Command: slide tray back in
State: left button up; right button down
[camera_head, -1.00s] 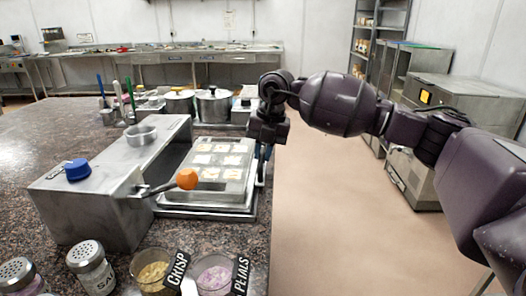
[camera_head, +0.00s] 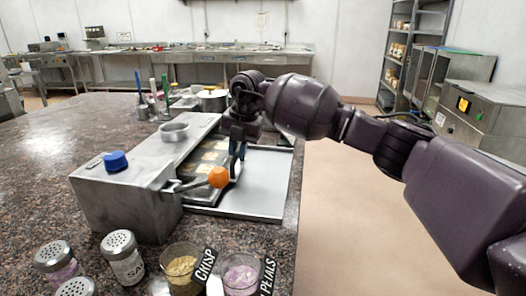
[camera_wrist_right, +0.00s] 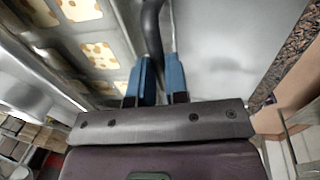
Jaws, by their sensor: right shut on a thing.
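The tray (camera_head: 197,172) is a dark-edged metal mould with several pale squares in it. It sits largely inside the grey metal housing (camera_head: 125,200), with its right part showing. My right gripper (camera_head: 238,160) is at the tray's right side, fingers pointing down. In the right wrist view its blue fingers (camera_wrist_right: 160,78) are shut on a dark curved handle (camera_wrist_right: 152,28) beside the tray's pale squares. A flat metal base (camera_head: 265,185) lies bare to the right of the tray. My left gripper is not in view.
A lever with an orange knob (camera_head: 218,177) sticks out from the housing in front of the tray. Shakers (camera_head: 122,258) and jars labelled crisp (camera_head: 182,270) and petals (camera_head: 240,275) stand at the front. Pots and utensils stand behind. The floor is clear to the right.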

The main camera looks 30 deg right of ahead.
aim_at(219, 157)
jog(key=w+a, duration=0.2)
jog(key=a, duration=0.1)
jog(key=shift+w+a, duration=0.15)
jog(key=shift+w, duration=0.1)
jog(key=shift+w+a, duration=0.3)
jog(key=shift+a, duration=0.1)
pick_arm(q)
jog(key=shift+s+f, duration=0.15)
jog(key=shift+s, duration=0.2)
pick_arm(e)
jog(key=shift+r, duration=0.1)
jog(key=c, duration=1.4)
grip_release()
jog(key=shift+a, duration=0.1)
jog(key=shift+o, duration=1.4)
jog(key=shift+w+a, duration=0.1)
jog(key=shift+w, duration=0.05)
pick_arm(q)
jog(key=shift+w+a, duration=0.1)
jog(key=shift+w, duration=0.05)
